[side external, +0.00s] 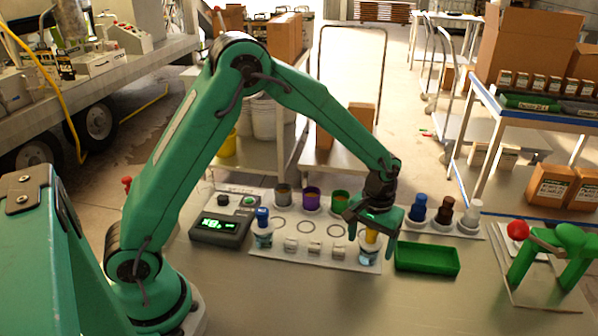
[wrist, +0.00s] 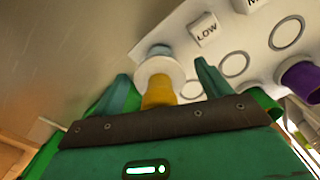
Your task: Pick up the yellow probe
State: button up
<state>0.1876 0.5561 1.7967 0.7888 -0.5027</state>
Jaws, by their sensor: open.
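The yellow probe (side external: 371,237) stands upright at the right end of the white board, in or over a clear beaker (side external: 368,254) of bluish liquid. In the wrist view the yellow probe (wrist: 158,93) shows between the two fingers, with a pale round collar and a grey-blue end beyond it. My gripper (side external: 372,232) is open, pointing down around the probe's upper part. In the wrist view, my gripper (wrist: 161,72) has one finger on each side of the probe, with visible gaps. My gripper hides part of the probe's top in the side view.
A green tray (side external: 427,258) sits just right of my gripper. A blue probe (side external: 262,216) stands in another beaker at left, beside a meter (side external: 220,228). Purple (side external: 311,195) and green (side external: 340,199) cups stand behind. Blue, brown and white pieces (side external: 444,212) stand at right.

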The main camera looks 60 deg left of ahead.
jog(key=c, duration=1.1)
jog(key=shift+r, duration=0.2)
jog(key=shift+r, duration=0.5)
jog(key=r, duration=0.3)
jog(key=shift+s+d+r, duration=0.15)
jog(key=shift+s+d, duration=0.05)
jog(key=shift+d, duration=0.05)
jog(key=s+d+r, duration=0.6)
jog(key=s+d, duration=0.1)
jog(key=d, duration=0.1)
jog(key=shift+s+r, duration=0.2)
jog(key=shift+w, duration=0.1)
